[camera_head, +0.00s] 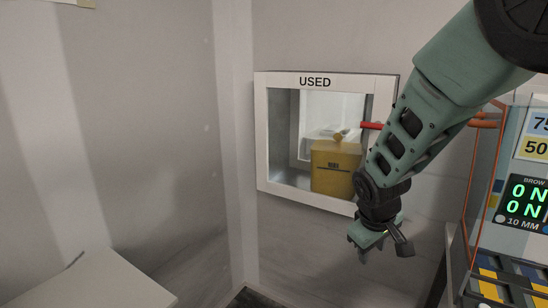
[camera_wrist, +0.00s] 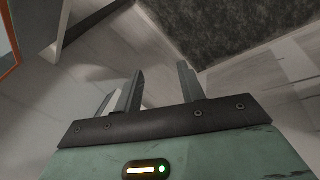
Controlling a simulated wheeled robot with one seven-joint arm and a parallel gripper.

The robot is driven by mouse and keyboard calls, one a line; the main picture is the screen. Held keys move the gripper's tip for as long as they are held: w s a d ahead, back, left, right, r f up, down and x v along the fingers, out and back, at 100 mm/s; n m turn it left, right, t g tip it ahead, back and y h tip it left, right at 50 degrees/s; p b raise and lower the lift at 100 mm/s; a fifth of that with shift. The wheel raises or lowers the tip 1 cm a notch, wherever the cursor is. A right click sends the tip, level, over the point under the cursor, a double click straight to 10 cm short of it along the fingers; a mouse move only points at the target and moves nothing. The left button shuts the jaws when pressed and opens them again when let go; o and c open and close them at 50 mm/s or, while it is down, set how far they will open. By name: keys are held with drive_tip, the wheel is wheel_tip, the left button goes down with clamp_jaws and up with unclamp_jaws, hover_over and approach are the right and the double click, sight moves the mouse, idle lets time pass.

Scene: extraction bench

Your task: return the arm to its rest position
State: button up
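My arm reaches down from the upper right of the head view. My gripper (camera_head: 384,250) hangs at its lower end, pointing down, in front of the wall below the window marked USED (camera_head: 262,135). In the wrist view my gripper (camera_wrist: 161,72) has its two fingers apart, with only wall and floor showing between them. It holds nothing.
A yellow bin (camera_head: 335,168) stands inside the window opening. A red bar (camera_head: 371,126) shows at its right, partly behind my arm. A bench machine with a display (camera_head: 527,202) is close at the right. A pale tabletop (camera_head: 95,282) lies lower left.

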drive_tip(key=s+a+r+g+y, duration=0.1)
drive_tip(key=s+a+r, duration=0.1)
drive_tip(key=s, duration=0.7)
drive_tip(key=s+a+r+n+g, duration=0.1)
drive_tip(key=s+a+r, duration=0.1)
drive_tip(key=s, duration=0.7)
drive_tip(key=s+a+r+n+g+y, duration=0.1)
drive_tip(key=s+a+r, duration=0.1)
drive_tip(key=s, duration=0.8)
drive_tip(key=shift+a+y, duration=0.3)
drive_tip(key=shift+a, duration=0.55)
